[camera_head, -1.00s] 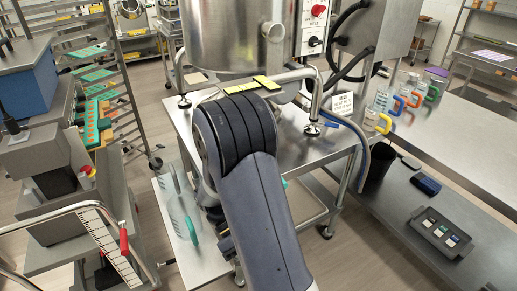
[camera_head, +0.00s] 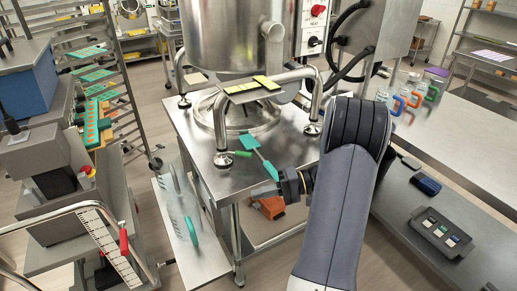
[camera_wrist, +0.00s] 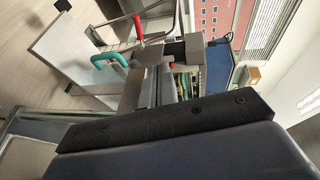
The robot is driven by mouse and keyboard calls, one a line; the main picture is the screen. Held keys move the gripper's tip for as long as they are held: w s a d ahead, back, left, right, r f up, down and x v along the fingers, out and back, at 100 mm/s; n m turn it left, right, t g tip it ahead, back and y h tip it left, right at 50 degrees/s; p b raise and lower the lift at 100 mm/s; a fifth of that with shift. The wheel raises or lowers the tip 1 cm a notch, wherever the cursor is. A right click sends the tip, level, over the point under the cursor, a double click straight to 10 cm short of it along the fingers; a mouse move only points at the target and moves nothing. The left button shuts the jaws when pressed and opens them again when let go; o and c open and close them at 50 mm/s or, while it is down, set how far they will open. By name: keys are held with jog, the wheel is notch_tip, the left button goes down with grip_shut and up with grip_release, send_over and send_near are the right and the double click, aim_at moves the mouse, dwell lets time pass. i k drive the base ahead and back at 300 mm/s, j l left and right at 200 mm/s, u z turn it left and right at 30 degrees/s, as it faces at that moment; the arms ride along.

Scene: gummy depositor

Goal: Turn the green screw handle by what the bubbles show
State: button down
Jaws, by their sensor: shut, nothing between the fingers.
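The green screw handle (camera_head: 242,154) is a short green bar at the front foot (camera_head: 223,160) of the steel depositor (camera_head: 223,35). Two yellow bubble levels (camera_head: 252,85) lie on the depositor's frame; their bubbles are too small to read. My gripper (camera_head: 264,190) is shut and empty, at the front edge of the steel table, to the right of and below the green handle and apart from it. The wrist view looks away from the handle, toward the trolley side, and does not show it.
Another foot (camera_head: 313,128) stands to the right. An orange box (camera_head: 270,207) is on the shelf below. A red grip (camera_wrist: 138,28) shows in the wrist view.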

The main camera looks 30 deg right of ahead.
aim_at(238, 153)
jog(key=i+l+u, duration=0.2)
jog(key=l, duration=0.4)
jog(key=l+u, duration=0.2)
jog(key=l, duration=0.4)
jog(key=i+l+u, duration=0.2)
jog(key=l, duration=0.4)
jog(key=k, duration=0.1)
